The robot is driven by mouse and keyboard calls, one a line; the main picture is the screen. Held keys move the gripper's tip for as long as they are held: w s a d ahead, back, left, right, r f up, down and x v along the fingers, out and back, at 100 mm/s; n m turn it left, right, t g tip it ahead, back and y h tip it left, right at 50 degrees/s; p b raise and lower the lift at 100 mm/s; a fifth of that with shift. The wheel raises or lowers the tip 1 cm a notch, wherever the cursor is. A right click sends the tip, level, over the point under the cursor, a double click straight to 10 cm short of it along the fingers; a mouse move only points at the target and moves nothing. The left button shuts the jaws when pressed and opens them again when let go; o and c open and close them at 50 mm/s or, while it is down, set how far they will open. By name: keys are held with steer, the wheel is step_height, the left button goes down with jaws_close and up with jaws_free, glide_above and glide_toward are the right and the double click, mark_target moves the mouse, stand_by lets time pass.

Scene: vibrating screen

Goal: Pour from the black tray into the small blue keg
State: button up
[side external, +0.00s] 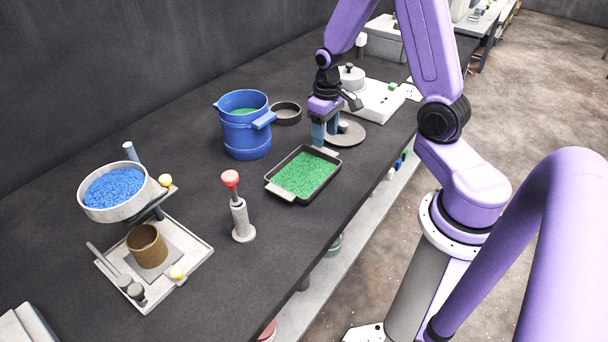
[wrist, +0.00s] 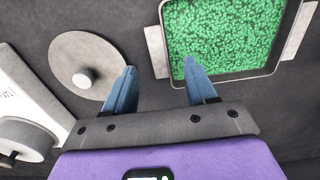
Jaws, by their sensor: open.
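The black tray (side external: 284,193) lies flat on the dark bench and is full of green granules (side external: 306,174). It has a light grey handle at each end. In the wrist view the tray (wrist: 268,73) is at the upper right, its near handle (wrist: 156,53) close to the fingertips. My gripper (side external: 325,138) is open and empty, fingers down beside the tray's far handle; it also shows in the wrist view (wrist: 159,68). The small blue keg (side external: 247,138) stands upright to the left of the tray, with some green visible inside.
A grey round lid (side external: 350,135) lies right beside my gripper. A dark shallow bowl (side external: 286,113) sits behind the keg. A red-topped post (side external: 240,218) stands left of the tray. A sieve of blue granules (side external: 133,206) stands above a brown cup (side external: 147,248).

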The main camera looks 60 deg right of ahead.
mark_target(325, 150)
steer(key=shift+f, duration=2.45)
jaws_close()
